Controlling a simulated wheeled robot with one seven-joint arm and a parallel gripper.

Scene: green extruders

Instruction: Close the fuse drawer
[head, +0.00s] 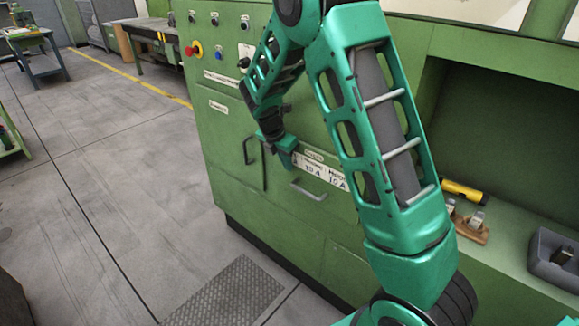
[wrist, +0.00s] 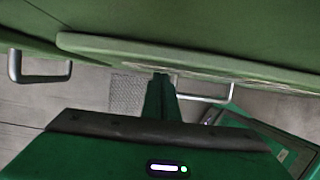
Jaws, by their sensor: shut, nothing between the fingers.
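The fuse drawer (head: 318,192) is in the front of the green machine, with a grey bar handle (head: 308,191) and white labels (head: 322,170) along its upper part. My gripper (head: 290,158) is shut and empty at the drawer's upper left, close to the labels; I cannot tell whether it touches. In the wrist view my gripper (wrist: 160,82) points at the drawer's front edge (wrist: 120,45), left of its handle (wrist: 206,97). This edge seems to stand a little proud of the machine's face. My arm hides the drawer's right part in the head view.
Another handle (head: 247,151) projects from the panel on the left, and it also shows in the wrist view (wrist: 38,70). A red knob (head: 191,50) and switches sit above. A recess at right holds a yellow tool (head: 461,191) and a grey bin (head: 553,262). The floor (head: 120,190) at left is clear.

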